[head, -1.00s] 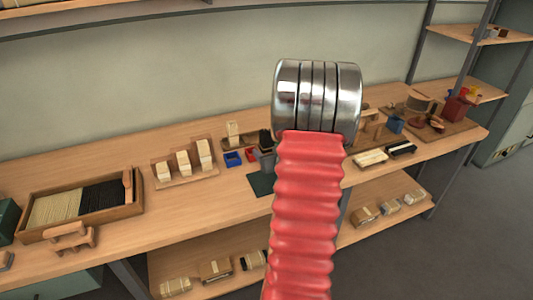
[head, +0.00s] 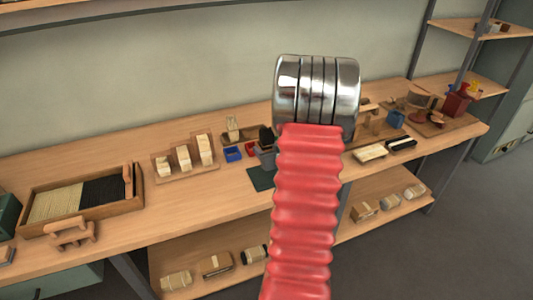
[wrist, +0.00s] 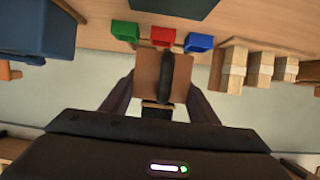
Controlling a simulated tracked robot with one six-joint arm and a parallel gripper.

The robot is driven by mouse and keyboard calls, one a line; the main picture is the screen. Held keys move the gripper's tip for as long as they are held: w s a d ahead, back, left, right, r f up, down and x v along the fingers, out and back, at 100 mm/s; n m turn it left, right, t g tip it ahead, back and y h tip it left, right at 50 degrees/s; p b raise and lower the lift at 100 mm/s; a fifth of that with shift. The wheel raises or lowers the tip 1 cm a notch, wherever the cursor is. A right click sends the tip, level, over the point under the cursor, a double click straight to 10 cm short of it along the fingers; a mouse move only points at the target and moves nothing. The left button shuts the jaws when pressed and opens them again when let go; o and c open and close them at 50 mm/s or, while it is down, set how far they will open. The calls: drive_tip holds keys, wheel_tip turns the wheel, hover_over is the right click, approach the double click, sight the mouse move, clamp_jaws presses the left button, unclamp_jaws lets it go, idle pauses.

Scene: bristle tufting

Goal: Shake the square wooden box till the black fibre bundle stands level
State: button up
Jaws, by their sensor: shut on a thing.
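My gripper (wrist: 161,85) is shut on the square wooden box (wrist: 146,72), which sits between its two dark fingers in the wrist view. The black fibre bundle (wrist: 168,78) shows there as a dark band across the box. Whether its tips are level cannot be told. In the head view a dark bundle (head: 266,136) stands above a grey shape beside my red arm. My arm hides most of the gripper and box there.
A blue bin (head: 233,154) and a red bin (head: 251,155) stand close by. A green bin (wrist: 125,31) shows beside them in the wrist view. A stepped wooden stand with pale blocks (head: 184,158) is left. A dark green mat (head: 261,180) lies in front.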

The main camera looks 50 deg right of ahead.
drive_tip(key=shift+r, duration=0.6)
drive_tip(key=shift+f, duration=0.1)
drive_tip(key=shift+f, duration=1.45)
drive_tip(key=shift+r, duration=1.55)
drive_tip(key=shift+f, duration=1.55)
